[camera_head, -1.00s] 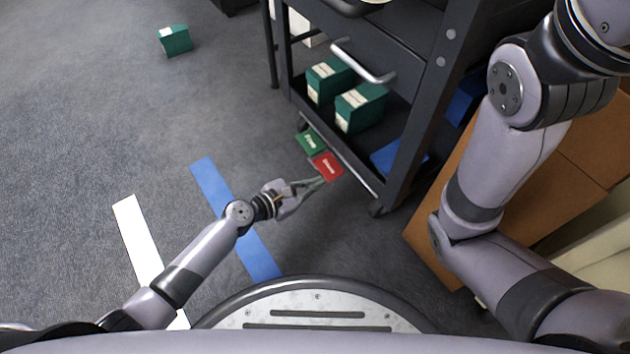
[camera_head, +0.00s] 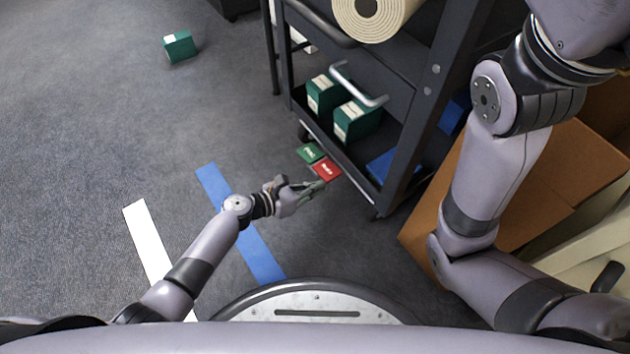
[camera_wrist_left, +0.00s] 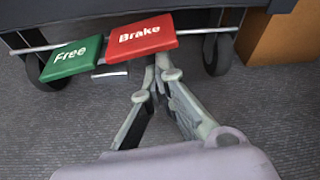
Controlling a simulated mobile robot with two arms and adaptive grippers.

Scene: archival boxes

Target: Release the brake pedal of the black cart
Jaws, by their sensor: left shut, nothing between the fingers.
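The black cart (camera_head: 408,72) stands at the upper right in the head view. At its lower front edge are a red pedal (camera_head: 326,169) and a green pedal (camera_head: 309,153). In the left wrist view the red pedal (camera_wrist_left: 141,38) reads "Brake" and the green pedal (camera_wrist_left: 71,58) reads "Free"; the red one sits a little higher. My left gripper (camera_head: 318,184) is shut and empty, its fingertips just below and in front of the red pedal; whether they touch it is unclear. The fingers also show in the left wrist view (camera_wrist_left: 160,80). My right gripper is out of view.
Green boxes (camera_head: 357,121) and a blue item (camera_head: 394,165) lie on the cart's lower shelf, with a cream roll (camera_head: 377,12) above. A brown carton (camera_head: 530,190) stands right of the cart.

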